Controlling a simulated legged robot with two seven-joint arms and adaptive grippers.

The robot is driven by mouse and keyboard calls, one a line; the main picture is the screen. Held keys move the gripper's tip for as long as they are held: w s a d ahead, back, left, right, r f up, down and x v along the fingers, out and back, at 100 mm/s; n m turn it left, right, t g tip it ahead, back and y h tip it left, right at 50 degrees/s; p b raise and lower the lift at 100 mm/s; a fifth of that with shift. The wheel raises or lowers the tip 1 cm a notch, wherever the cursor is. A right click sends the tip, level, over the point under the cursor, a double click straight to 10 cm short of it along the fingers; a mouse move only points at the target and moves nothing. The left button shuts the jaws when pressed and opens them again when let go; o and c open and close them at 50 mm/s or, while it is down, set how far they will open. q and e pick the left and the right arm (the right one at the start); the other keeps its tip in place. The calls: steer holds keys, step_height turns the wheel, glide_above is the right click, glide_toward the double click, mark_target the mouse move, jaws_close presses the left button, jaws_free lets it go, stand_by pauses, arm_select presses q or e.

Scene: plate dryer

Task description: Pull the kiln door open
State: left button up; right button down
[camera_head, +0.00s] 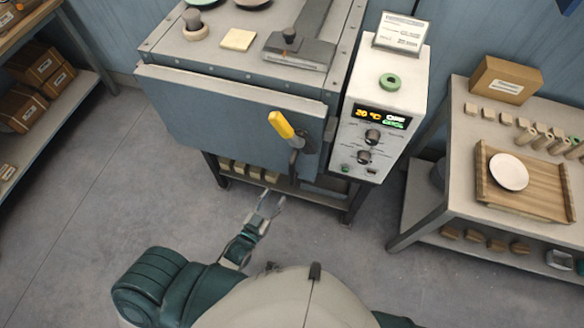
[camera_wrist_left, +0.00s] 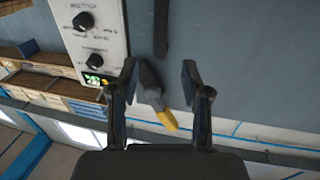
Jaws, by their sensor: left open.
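The blue-grey kiln door (camera_head: 215,115) forms the front of the kiln. Its handle has a yellow grip (camera_head: 281,125) on a dark base at the door's right side. The handle also shows in the left wrist view with its yellow end (camera_wrist_left: 168,120), between the open fingers. My left gripper (camera_head: 271,199) is open and empty, below and in front of the handle and apart from it. In the left wrist view the fingers (camera_wrist_left: 158,85) stand on either side of the handle's picture. My right gripper is not seen.
The control box (camera_head: 377,150) with display and knobs stands right of the door. A table (camera_head: 440,205) at the right holds a wooden tray (camera_head: 540,195) with a white plate (camera_head: 508,171). A shelf with boxes (camera_head: 38,62) stands at the left. The floor before the kiln is clear.

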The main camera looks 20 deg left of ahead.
mark_target(290, 172)
arm_select(q)
steer(key=x, duration=1.2)
steer(key=shift+w+d, duration=0.1)
steer(key=shift+w, duration=0.25)
jaws_close()
